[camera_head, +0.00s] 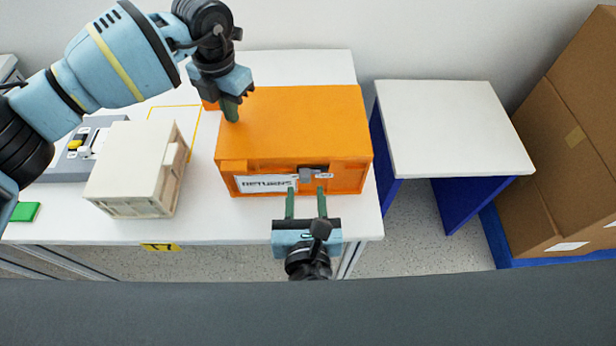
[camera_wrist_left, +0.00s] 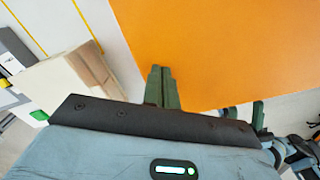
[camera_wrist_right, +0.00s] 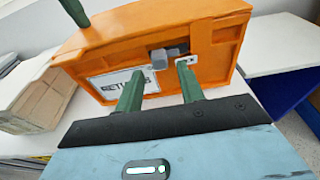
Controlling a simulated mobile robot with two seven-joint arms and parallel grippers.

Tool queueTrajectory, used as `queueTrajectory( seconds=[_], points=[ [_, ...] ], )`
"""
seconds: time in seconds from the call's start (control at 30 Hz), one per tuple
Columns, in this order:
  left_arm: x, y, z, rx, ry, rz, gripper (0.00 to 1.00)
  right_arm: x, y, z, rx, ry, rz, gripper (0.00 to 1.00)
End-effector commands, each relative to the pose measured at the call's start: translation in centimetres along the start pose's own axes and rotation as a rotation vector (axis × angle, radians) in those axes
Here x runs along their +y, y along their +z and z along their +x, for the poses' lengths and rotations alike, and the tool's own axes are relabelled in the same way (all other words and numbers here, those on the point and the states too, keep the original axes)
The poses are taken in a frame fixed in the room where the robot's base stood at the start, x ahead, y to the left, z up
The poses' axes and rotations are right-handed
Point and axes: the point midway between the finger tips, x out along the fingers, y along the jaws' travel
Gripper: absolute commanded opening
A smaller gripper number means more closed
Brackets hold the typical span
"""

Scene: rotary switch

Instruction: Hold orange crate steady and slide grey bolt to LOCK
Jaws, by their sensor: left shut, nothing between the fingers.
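The orange crate (camera_head: 300,115) stands upright on the white table, with a white RETURNS label on its front. The grey bolt (camera_head: 312,174) is on the crate's front, right of that label and beside a small white plate. The bolt also shows in the right wrist view (camera_wrist_right: 170,56). My left gripper (camera_head: 231,108) is shut and empty, fingers pointing down at the crate's left edge; whether they touch it I cannot tell. My right gripper (camera_head: 306,189) is open and empty in front of the crate, its fingertips apart and just short of the bolt.
A cream box (camera_head: 125,165) stands on the table left of the crate. A grey device (camera_head: 75,150) with a yellow part lies further left. A white-topped stand (camera_head: 445,125) is to the right, with brown cartons (camera_head: 570,140) beyond it.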

Motion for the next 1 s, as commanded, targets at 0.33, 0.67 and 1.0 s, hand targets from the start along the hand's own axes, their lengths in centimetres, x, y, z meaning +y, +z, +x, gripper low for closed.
queueTrajectory(
  seconds=[0.33,0.67,1.0],
  points=[
    [-0.2,-0.3,0.9,0.016,-0.004,0.003,0.00,0.0,-0.1,2.3,0.002,0.001,0.001,0.38],
    [-0.2,-0.3,0.9,0.016,-0.004,0.002,0.00,0.0,-0.2,2.4,0.002,0.001,0.001,0.34],
    [-0.2,-0.3,0.9,0.016,-0.004,0.002,0.00,0.0,-0.2,2.3,0.002,0.001,0.001,0.00]
  ],
)
